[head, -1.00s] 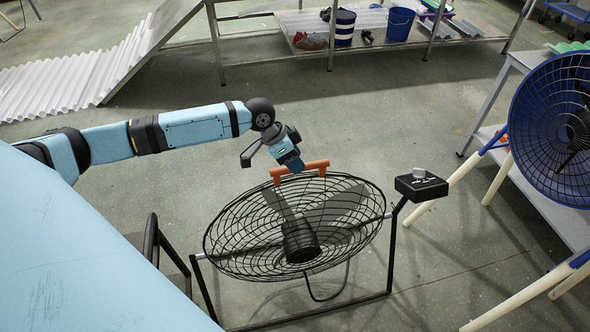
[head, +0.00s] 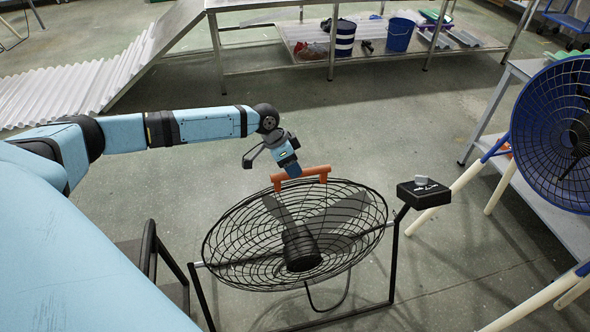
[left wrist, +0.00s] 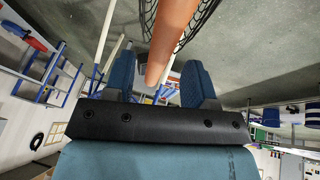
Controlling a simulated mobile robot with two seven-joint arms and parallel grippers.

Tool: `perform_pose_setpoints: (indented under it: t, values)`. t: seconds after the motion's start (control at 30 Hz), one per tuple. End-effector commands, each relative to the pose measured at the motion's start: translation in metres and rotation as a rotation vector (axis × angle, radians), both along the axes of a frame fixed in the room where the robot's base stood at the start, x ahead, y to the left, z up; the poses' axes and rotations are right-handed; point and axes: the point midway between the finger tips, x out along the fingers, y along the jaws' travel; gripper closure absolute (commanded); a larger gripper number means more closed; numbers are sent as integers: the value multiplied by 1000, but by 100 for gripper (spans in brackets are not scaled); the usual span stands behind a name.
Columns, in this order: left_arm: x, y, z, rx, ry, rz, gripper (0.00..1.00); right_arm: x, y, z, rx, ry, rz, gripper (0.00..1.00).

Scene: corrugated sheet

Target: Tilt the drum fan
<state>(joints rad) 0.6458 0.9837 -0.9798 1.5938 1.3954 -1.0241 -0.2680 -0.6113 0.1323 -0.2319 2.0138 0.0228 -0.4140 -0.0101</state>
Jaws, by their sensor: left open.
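The black drum fan (head: 262,247) stands on the floor in the head view, its round wire cage facing mostly upward in a black U-shaped stand (head: 393,262). An orange handle (head: 316,171) is fixed at the cage's far rim. My left gripper (head: 291,170) is at the left part of this handle. In the left wrist view, the blue fingers (left wrist: 160,78) are apart, with the end of the orange handle (left wrist: 168,42) between or just beyond them. I cannot tell whether they touch it. My right gripper is not in view.
A black control box (head: 424,193) with a grey knob tops the stand's right post. A blue fan (head: 558,125) with pale legs stands at the right beside a grey table. A metal shelf with buckets (head: 400,35) and corrugated sheets (head: 75,78) are behind. Floor beyond the fan is clear.

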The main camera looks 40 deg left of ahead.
Motion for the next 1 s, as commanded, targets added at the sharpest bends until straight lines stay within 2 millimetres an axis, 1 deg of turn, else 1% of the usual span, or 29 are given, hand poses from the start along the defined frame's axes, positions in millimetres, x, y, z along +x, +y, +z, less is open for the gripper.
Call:
perform_pose_setpoints:
  t: [0.1, 0.2, 0.5, 0.53, 0.73, 0.77, 1.0]
  values:
    - [3, -5, -13, 1, 1, 0, 49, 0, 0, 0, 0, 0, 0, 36]
    - [4, -8, -18, 1, -1, 0, 49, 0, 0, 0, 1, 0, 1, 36]
    - [4, -8, -21, 1, -1, 0, 49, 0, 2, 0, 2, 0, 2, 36]
    - [4, -8, -20, 1, -1, 0, 52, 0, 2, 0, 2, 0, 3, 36]
    - [4, -8, -20, 1, -1, 0, 98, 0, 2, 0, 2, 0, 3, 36]
    - [4, -8, -20, 1, -1, 0, 100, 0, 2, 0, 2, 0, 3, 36]
    - [1, -12, -18, 6, -6, -2, 100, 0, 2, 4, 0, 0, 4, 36]
